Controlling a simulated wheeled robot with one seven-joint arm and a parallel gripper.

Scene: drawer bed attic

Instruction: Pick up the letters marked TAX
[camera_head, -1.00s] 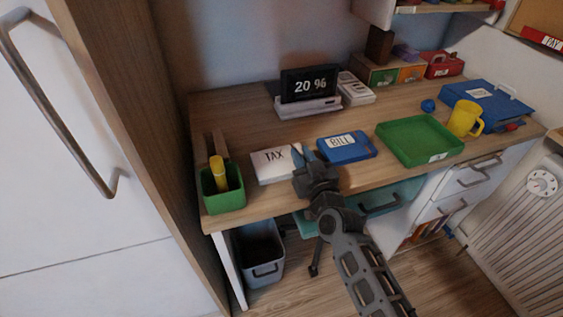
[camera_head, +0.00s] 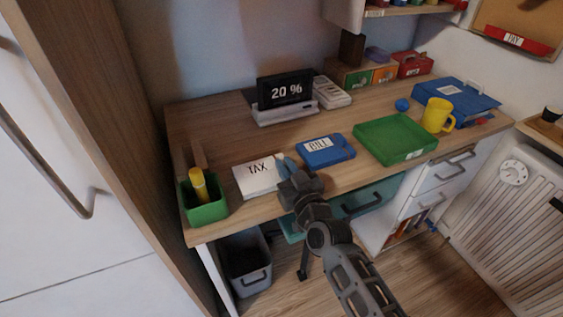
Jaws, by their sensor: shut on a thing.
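The white letters marked TAX (camera_head: 256,180) lie at the front of the wooden desk, label up. My gripper (camera_head: 283,167) is at their right edge, between them and the blue BILL item. The jaws are shut on the letters at that edge; the fingertips are small and partly hidden by my wrist. The letters look flat, and I cannot tell whether they are clear of the desk top.
A blue item marked BILL (camera_head: 326,151) lies close to the right of my gripper. A green holder with a yellow object (camera_head: 203,204) stands left of the letters. A grey bin (camera_head: 247,285) stands below.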

